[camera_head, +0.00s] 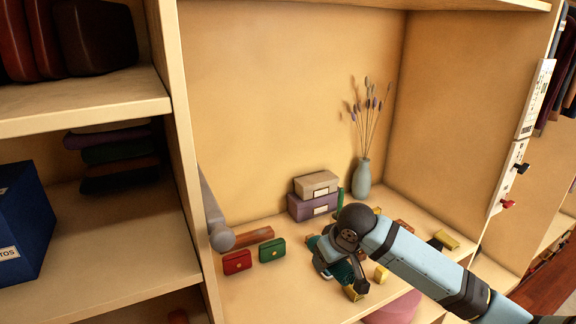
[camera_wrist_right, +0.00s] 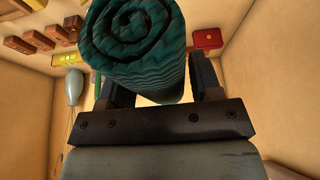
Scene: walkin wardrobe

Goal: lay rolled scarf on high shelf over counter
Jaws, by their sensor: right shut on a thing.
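My right gripper (camera_wrist_right: 160,88) is shut on the rolled scarf (camera_wrist_right: 135,45), a teal ribbed roll whose spiral end faces the camera in the right wrist view. In the head view my right arm comes in from the lower right, and the wrist hides most of the gripper. A teal part of the scarf (camera_head: 344,268) shows beside it, above the counter (camera_head: 245,297). The underside and front edge of a high shelf (camera_head: 480,4) cross the top of the bay; its upper surface is hidden. My left gripper is not in view.
On the counter are red (camera_head: 237,262) and green (camera_head: 271,250) small purses, two stacked boxes (camera_head: 313,205), and a vase with dried stems (camera_head: 362,178). A grey rod (camera_head: 217,225) stands near the left divider. The bay's upper middle is clear.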

